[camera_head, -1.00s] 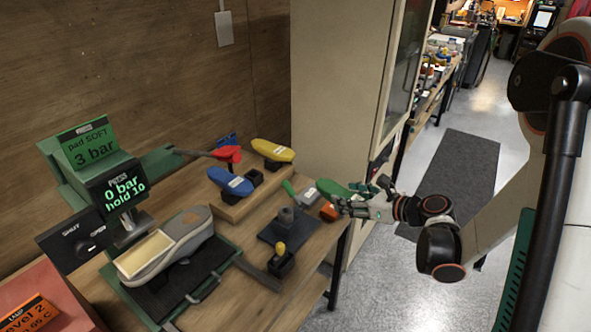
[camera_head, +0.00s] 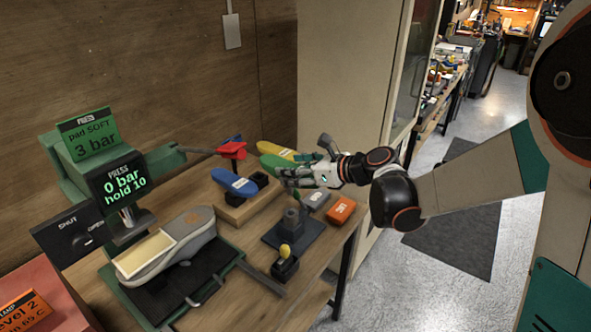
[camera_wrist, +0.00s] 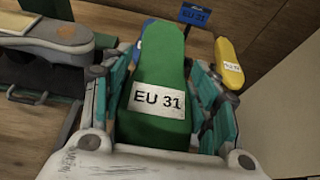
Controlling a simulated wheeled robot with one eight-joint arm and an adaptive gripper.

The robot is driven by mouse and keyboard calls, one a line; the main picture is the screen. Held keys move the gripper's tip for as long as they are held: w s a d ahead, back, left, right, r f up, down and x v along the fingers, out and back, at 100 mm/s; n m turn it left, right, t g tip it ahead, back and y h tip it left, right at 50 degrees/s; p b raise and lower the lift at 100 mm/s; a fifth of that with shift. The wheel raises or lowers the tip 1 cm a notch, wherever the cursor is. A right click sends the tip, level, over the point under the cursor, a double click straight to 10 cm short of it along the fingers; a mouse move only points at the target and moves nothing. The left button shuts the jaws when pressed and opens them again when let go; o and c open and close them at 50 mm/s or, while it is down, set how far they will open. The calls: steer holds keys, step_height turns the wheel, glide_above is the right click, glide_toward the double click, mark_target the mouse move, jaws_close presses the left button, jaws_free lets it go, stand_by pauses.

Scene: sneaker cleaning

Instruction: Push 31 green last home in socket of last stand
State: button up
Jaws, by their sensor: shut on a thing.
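The green last (camera_wrist: 160,75) is labelled EU 31 and lies between the jaws of my gripper (camera_wrist: 158,85) in the wrist view. In the head view my gripper (camera_head: 288,175), shut on the green last (camera_head: 276,163), is over the right part of the wooden last stand (camera_head: 232,213). A blue last (camera_head: 233,181) sits on the stand's left side and a yellow last (camera_head: 275,149) is behind. A dark socket block (camera_head: 259,179) shows between the blue last and my fingers. The underside of the green last is hidden, so I cannot tell whether it touches a socket.
A dark post on a plate (camera_head: 291,222), a yellow-knobbed block (camera_head: 285,264), a grey piece (camera_head: 315,198) and an orange box (camera_head: 341,210) are in front. A red piece (camera_head: 232,150) is behind the blue last. A press with a grey shoe (camera_head: 172,245) stands left. A cabinet (camera_head: 350,70) stands behind.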

steer(key=shift+f, duration=0.1)
steer(key=shift+f+b, duration=2.4)
steer(key=shift+f, duration=0.45)
steer(key=shift+f+b, duration=2)
steer(key=shift+f, duration=0.35)
steer(key=o, duration=1.5)
steer(key=shift+d, duration=0.1)
steer(key=v, duration=1.2)
